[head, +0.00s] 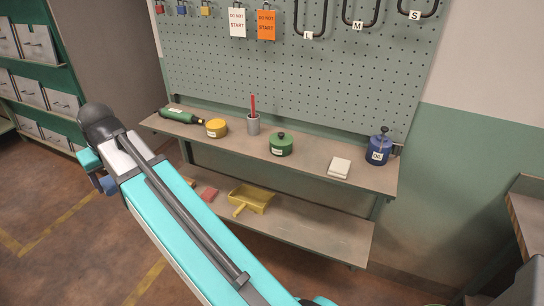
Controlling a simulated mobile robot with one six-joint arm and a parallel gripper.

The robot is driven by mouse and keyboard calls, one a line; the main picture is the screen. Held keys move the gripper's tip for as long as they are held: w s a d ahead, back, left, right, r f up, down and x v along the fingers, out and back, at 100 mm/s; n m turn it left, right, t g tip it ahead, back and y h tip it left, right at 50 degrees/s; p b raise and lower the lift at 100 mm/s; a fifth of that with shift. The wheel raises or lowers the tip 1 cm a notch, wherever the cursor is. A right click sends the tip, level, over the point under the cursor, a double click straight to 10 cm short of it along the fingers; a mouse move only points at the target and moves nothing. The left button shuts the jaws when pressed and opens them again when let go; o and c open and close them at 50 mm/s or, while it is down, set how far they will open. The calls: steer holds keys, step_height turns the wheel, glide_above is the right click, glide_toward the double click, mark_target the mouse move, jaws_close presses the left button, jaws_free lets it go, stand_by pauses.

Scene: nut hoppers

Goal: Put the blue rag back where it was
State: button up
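I see no blue rag that I can make out in the head view. My gripper is not in view. Only links of my own arm show, crossing the lower left and covering part of the floor and the bench's left side. Whether my gripper holds anything cannot be seen.
A bench (308,165) under a pegboard (300,75) bears a green bottle (181,116), yellow tin (216,128), grey cup (253,125), green pot (281,144), pale pad (339,167) and blue canister (378,150). Below are a yellow dustpan (252,198) and red block (209,194).

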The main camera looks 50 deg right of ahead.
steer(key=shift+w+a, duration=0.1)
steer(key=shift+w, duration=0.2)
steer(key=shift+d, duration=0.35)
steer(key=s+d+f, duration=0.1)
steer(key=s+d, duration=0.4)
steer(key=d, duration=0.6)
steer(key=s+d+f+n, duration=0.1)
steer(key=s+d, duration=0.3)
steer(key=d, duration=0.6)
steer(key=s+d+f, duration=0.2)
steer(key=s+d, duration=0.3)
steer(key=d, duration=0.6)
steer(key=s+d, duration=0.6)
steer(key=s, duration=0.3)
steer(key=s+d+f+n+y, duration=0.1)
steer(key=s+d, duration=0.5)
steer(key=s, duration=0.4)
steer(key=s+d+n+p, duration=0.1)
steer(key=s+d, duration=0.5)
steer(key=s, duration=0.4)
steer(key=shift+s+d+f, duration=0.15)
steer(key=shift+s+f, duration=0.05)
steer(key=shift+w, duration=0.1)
